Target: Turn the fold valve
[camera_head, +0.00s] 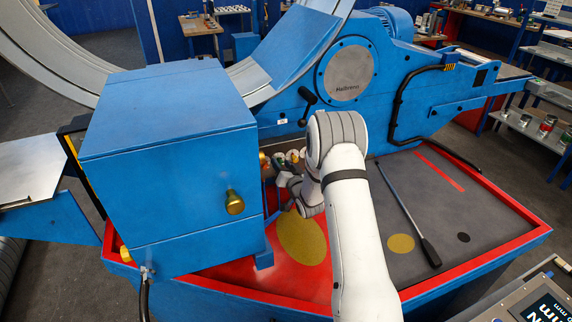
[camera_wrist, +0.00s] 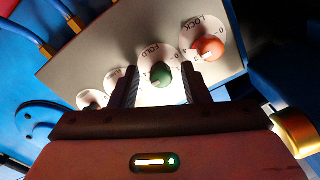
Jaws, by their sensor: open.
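The fold valve (camera_wrist: 162,75) is a green knob on a round white dial marked FOLD in the wrist view. My gripper (camera_wrist: 160,68) is open, with one dark finger on each side of the green knob. A gap shows between the fingers and the knob, and I cannot tell whether either touches it. An orange-red knob marked LOCK (camera_wrist: 208,48) sits to the right of the fingers. In the head view my gripper (camera_head: 284,180) is at the valve panel, partly hidden beside the blue cabinet, and its fingers are hard to make out.
Two more pale dials (camera_wrist: 92,99) lie left of the fold dial. A brass knob (camera_wrist: 298,132) is close at the right of my gripper. The blue cabinet (camera_head: 165,130) stands left of my arm. A black-handled lever (camera_head: 308,100) and a long bar (camera_head: 405,205) are near the arm.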

